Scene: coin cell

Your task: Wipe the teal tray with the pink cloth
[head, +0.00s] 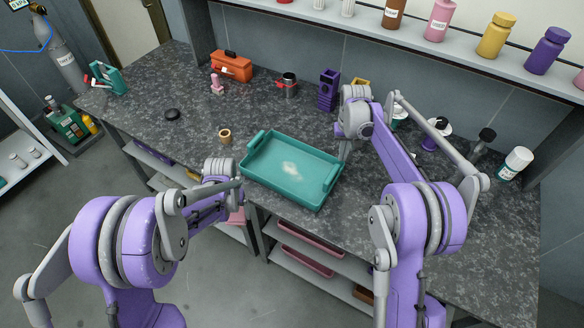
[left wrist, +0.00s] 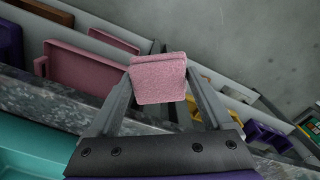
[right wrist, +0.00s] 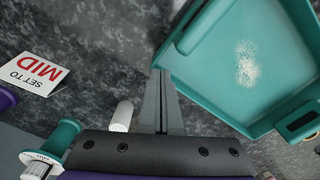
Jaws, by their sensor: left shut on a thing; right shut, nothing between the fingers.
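The teal tray (head: 265,160) lies on the dark speckled counter, with a whitish patch of powder (head: 291,168) on its floor. The patch also shows in the right wrist view (right wrist: 247,66). The pink cloth (left wrist: 158,78) is a thick block held between the fingers of my left gripper (left wrist: 160,85). In the head view the cloth (head: 237,216) shows low beside the counter's front edge, left of the tray, with the arm partly covering it. My right gripper (right wrist: 160,78) is shut and empty beside the tray's right end; its tips are hard to see in the head view.
A small wooden ring (head: 225,136) and a black disc (head: 172,114) lie left of the tray. A "SET TO MID" sign (right wrist: 38,73) is near my right gripper.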

